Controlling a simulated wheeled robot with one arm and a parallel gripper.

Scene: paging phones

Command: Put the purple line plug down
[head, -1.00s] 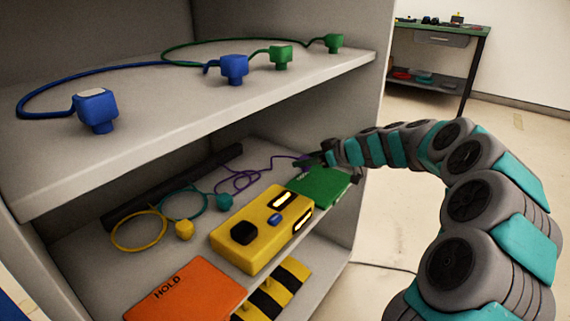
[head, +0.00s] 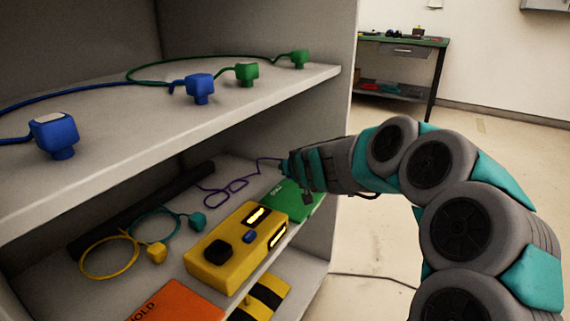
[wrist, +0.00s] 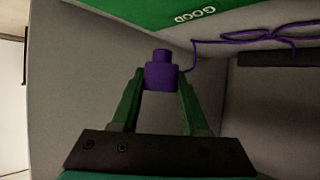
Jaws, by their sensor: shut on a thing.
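The purple line plug (wrist: 161,77) sits between the two green fingers of my gripper (wrist: 162,86) in the wrist view. The fingers are shut on it. Its purple cord (wrist: 232,42) trails off to the right in the wrist view. In the head view my gripper (head: 290,167) is inside the lower shelf bay, close to the right side wall and by the green GOOD pad (head: 300,204). The purple cord (head: 228,188) lies looped on the shelf to its left. The plug itself is hard to make out in the head view. I cannot tell its height over the shelf.
A yellow box (head: 228,262) with a black knob stands left of the green pad. An orange HOLD pad (head: 178,303), a teal plug (head: 198,222) and a yellow plug (head: 157,252) lie farther left. The upper shelf (head: 200,120) overhangs, holding blue and green plugs.

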